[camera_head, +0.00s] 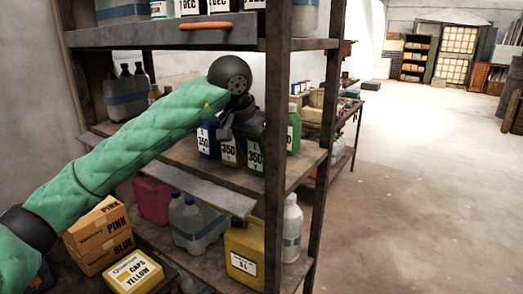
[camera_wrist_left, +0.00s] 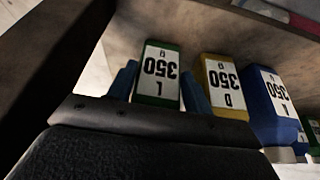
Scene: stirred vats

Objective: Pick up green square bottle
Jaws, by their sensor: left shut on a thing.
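The green square bottle (camera_head: 256,158) with a white 350 label stands on the middle shelf in the head view, partly hidden by a rack post. My left gripper (camera_head: 246,122) is over its top. In the left wrist view the picture is upside down, and the green bottle (camera_wrist_left: 158,99) sits between the two blue fingers of my left gripper (camera_wrist_left: 158,92), which is shut on it. I cannot tell whether the bottle is lifted off the shelf. My right gripper is out of view.
A yellow bottle (camera_head: 228,155) and a blue bottle (camera_head: 206,141) stand close beside the green one. Another green bottle (camera_head: 294,134) stands right of the rack post (camera_head: 277,110). The upper shelf (camera_head: 165,37) is above my arm. Open floor (camera_head: 420,190) lies to the right.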

